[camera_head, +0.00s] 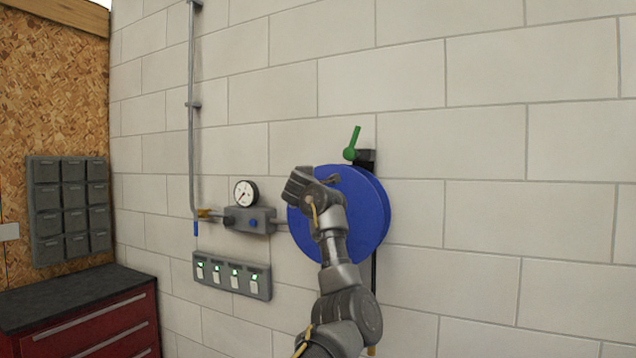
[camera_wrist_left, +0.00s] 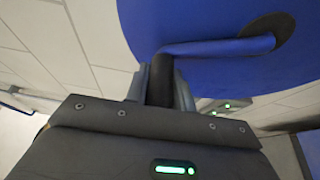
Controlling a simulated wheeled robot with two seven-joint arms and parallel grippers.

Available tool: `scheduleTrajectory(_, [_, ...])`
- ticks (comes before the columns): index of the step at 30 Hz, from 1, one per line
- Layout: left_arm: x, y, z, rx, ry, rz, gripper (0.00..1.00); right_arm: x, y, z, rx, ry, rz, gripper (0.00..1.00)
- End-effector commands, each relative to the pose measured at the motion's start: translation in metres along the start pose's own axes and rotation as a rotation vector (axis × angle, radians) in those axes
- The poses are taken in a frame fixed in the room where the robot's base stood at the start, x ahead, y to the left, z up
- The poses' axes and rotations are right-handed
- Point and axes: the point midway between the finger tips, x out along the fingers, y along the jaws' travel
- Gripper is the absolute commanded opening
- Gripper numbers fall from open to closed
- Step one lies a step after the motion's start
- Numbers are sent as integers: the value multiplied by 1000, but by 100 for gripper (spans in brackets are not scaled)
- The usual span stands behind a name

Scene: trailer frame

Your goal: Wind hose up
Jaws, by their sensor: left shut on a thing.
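The round blue hose reel (camera_head: 366,205) is mounted on the block wall, and its face also fills the top of the left wrist view (camera_wrist_left: 200,22). A blue crank arm (camera_wrist_left: 220,46) runs from a dark hub to a black handle grip (camera_wrist_left: 161,82). My left gripper (camera_head: 328,181) is in front of the reel, its fingers (camera_wrist_left: 160,90) shut around the black grip. My arm hides part of the reel in the head view. A thin dark hose (camera_head: 374,275) hangs below the reel, partly hidden by my arm. My right gripper is not in view.
A green lever (camera_head: 352,143) stands above the reel on a black bracket. To the left are a pressure gauge (camera_head: 245,193), a grey switch strip (camera_head: 232,277) and a vertical pipe (camera_head: 191,120). A red drawer cabinet (camera_head: 85,325) is at lower left. The wall right of the reel is clear.

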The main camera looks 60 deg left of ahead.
Motion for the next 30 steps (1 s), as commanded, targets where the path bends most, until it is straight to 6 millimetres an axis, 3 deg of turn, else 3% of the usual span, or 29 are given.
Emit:
scheduleTrajectory(5, [7,-14,-18,-29,4,-13,0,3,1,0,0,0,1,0])
scheduleTrajectory(12, [13,-30,-31,-206,2,-90,0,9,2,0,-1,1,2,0])
scheduleTrajectory(30, [18,-48,-38,-256,-4,-115,0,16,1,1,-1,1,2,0])
